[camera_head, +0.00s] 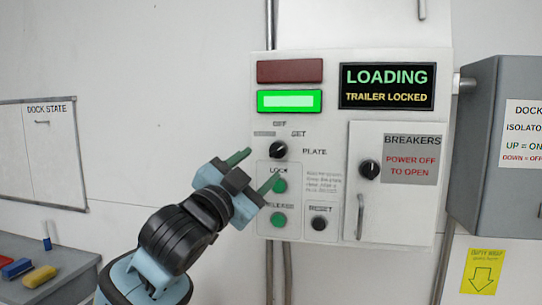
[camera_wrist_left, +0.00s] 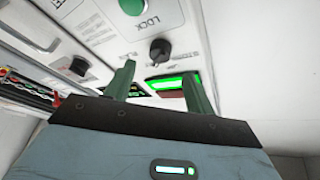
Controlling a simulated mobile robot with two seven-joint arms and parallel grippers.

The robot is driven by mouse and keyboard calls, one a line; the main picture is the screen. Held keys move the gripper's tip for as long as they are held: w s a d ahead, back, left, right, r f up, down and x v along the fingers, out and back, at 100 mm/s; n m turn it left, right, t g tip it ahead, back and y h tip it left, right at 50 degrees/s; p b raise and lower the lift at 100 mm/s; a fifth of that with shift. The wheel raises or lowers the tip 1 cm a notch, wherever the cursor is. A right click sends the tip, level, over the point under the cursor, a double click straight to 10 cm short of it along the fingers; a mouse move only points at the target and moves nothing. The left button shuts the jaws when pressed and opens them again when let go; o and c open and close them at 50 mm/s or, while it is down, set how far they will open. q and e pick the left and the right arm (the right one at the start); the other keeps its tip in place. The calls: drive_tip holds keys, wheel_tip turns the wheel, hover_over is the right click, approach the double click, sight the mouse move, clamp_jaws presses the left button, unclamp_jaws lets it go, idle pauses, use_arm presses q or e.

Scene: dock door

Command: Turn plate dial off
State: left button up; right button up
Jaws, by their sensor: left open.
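The plate dial (camera_head: 278,150) is a small black knob on the white control panel (camera_head: 335,85), with OFF, SET and PLATE printed around it. Its pointer direction is too small to tell. It also shows as a dark knob in the left wrist view (camera_wrist_left: 160,50), beyond the gap between the fingers. My left gripper (camera_head: 257,170) is open, its two green fingers apart and nothing between them. In the head view it is just below and left of the dial, overlapping the panel's left edge. It looks apart from the dial. My right gripper is not in view.
Below the dial are the green LOCK button (camera_head: 279,185), green RELEASE button (camera_head: 278,219) and black RESET button (camera_head: 319,223). Above it, a green lamp (camera_head: 290,101) is lit and a red lamp (camera_head: 290,71) is dark. The breaker door (camera_head: 372,215) is at right. The display (camera_head: 387,86) reads LOADING, TRAILER LOCKED.

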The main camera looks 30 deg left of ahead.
sight(274, 155)
use_arm(q)
drive_tip(key=shift+x, duration=3)
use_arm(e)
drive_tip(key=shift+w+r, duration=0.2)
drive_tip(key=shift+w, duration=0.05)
use_arm(q)
drive_tip(key=shift+c, duration=0.2)
drive_tip(key=c, duration=0.9)
drive_tip(key=shift+n, duration=0.4)
drive_tip(key=n+y, duration=0.1)
drive_tip(key=n, duration=0.1)
drive_tip(key=n+t+y, duration=0.1)
drive_tip(key=n, duration=0.1)
drive_tip(key=n+y, duration=0.1)
drive_tip(key=n, duration=0.1)
drive_tip(key=shift+w+d+f+n+y, duration=0.1)
drive_tip(key=shift+d+f+n+y, duration=0.1)
drive_tip(key=shift+d+n+y, duration=0.15)
drive_tip(key=shift+n+y, duration=1.05)
drive_tip(key=shift+n, duration=0.65)
drive_tip(key=shift+n+y, duration=1)
drive_tip(key=shift+n, duration=0.95)
